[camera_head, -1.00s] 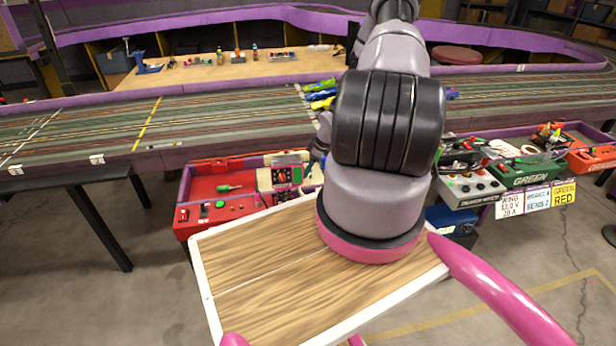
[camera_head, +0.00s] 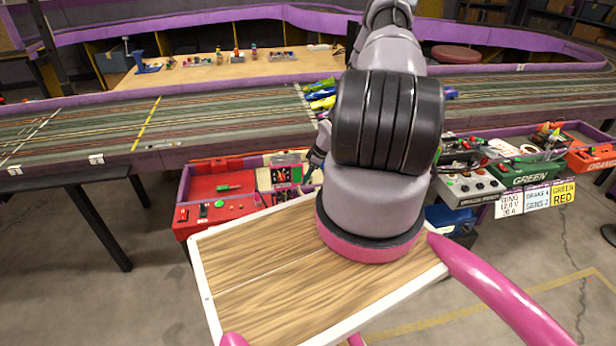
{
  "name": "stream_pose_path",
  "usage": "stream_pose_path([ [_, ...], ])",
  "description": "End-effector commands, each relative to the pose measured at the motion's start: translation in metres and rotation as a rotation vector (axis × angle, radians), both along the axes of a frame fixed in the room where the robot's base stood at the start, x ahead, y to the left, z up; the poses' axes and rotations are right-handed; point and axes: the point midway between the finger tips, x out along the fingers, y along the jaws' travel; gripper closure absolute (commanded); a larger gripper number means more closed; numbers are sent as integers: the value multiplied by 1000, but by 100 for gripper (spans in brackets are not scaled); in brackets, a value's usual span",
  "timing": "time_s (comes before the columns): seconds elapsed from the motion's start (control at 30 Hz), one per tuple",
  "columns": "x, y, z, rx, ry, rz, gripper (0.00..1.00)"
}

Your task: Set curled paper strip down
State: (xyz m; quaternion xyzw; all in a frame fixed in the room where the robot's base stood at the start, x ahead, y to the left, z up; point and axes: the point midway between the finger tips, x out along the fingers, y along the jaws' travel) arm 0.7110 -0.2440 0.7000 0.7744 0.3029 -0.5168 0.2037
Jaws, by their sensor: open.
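My gripper (camera_head: 309,174) shows only in part, to the left of my large grey and black arm links. Its dark fingertips are over the right part of the red controller tray (camera_head: 200,214), by the cream compartments (camera_head: 263,180). The jaws are open. I cannot make out the curled paper strip; it may be hidden behind my arm or too small to tell. Whether the fingertips touch anything in the tray cannot be told.
The slot track (camera_head: 220,118) with purple walls runs behind the tray. Several toy cars (camera_head: 320,95) stand on it beside my arm. A green controller box (camera_head: 525,172) and an orange one (camera_head: 592,158) are at the right. A wooden workbench (camera_head: 215,75) with small items lies beyond.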

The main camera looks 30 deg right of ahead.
Motion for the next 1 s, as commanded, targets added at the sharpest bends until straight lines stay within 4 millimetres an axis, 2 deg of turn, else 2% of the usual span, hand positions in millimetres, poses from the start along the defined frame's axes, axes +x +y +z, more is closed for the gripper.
stream_pose_path([
  [0.17,-4,-6,20,-1,-2,-3,24],
  [0.4,-20,-20,68,-1,-3,-3,24],
  [0.6,-29,-28,99,0,-3,-2,24],
  [1.0,-32,-33,119,-12,4,-5,24],
])
